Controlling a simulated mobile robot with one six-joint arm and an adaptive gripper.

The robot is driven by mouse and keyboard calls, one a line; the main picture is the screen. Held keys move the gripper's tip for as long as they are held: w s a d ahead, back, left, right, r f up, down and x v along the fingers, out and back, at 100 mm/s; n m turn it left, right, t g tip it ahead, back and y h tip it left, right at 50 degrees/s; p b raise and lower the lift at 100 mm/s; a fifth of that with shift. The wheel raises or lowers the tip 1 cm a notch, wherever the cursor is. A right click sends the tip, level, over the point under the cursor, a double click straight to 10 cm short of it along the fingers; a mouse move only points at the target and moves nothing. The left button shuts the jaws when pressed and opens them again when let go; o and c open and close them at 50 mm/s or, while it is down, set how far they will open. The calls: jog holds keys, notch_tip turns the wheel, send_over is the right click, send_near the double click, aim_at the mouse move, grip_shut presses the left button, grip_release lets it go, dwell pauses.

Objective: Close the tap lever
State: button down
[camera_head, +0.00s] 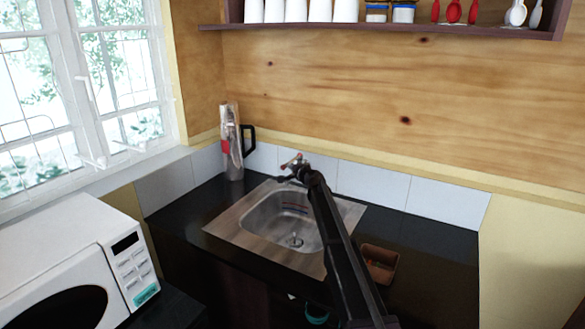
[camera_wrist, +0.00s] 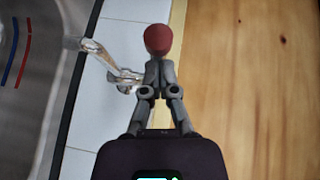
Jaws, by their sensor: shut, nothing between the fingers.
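The metal tap (camera_head: 299,164) stands at the back edge of the sink, with a reddish part at its top. In the wrist view the tap's shiny spout (camera_wrist: 108,62) reaches left over the basin. A round red knob (camera_wrist: 158,40), apparently the lever's end, shows just beyond my fingertips. My gripper (camera_wrist: 157,64) is shut with nothing between its fingers. Its tips overlap the tap area in the picture; I cannot tell whether they touch the knob. In the head view my gripper (camera_head: 284,179) is small and dark beside the tap.
The steel sink (camera_head: 232,225) is set in a black counter (camera_head: 430,235). A clear bottle-like container (camera_head: 232,145) and a black-handled item stand behind left. A brown tray (camera_head: 380,264) sits right, a white microwave (camera_head: 50,245) left. White tiles and a plywood wall close off the back.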

jog(key=p+v, duration=0.2)
jog(key=v, duration=1.1)
jog(key=shift+r, duration=0.2)
